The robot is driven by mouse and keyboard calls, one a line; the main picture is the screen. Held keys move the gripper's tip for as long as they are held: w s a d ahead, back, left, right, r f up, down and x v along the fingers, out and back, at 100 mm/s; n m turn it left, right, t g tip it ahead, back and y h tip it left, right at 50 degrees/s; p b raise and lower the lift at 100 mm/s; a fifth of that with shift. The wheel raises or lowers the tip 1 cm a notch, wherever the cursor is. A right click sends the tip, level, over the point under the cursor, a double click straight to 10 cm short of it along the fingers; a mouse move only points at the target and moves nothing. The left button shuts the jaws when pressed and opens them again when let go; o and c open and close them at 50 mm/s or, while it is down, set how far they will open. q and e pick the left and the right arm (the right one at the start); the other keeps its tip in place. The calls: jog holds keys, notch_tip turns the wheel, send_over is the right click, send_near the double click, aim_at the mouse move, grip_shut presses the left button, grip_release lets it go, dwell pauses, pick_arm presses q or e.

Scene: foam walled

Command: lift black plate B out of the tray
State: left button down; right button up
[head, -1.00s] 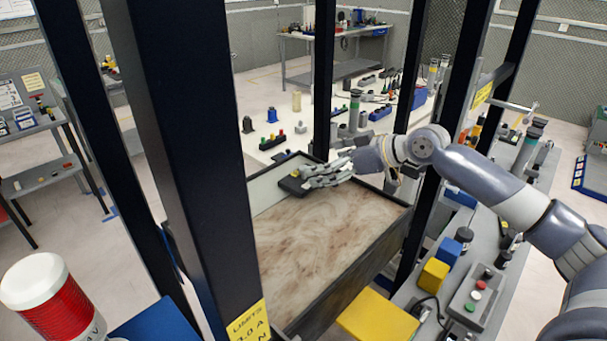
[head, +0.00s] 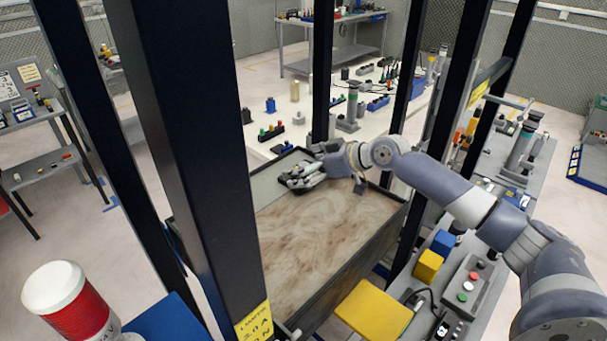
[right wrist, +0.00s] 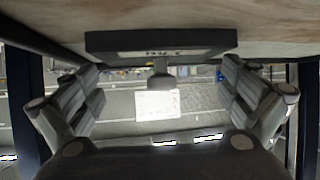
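The tray (head: 362,262) is a dark-walled box with a mottled brown floor, seen in the head view inside a frame of dark posts. My right gripper (head: 297,180) is over its far left part and largely covers a dark plate there. In the right wrist view a black plate (right wrist: 160,42) with a pale label lies against the brown surface; I cannot read the label surely. My right gripper (right wrist: 162,85) is open there, its fingers spread near the plate's two ends. Whether they touch it is unclear. My left gripper is not in view.
Dark posts (head: 190,150) stand close in front of the tray and at its corners. A yellow block (head: 374,311) is beside the tray's near right. A bench with a button box (head: 466,287) runs along the right. The tray's middle and near floor are bare.

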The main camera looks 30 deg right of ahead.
jog(key=c, duration=1.4)
jog(key=shift+w+r, duration=0.15)
jog(key=shift+c, duration=0.5)
jog(key=shift+r, duration=0.15)
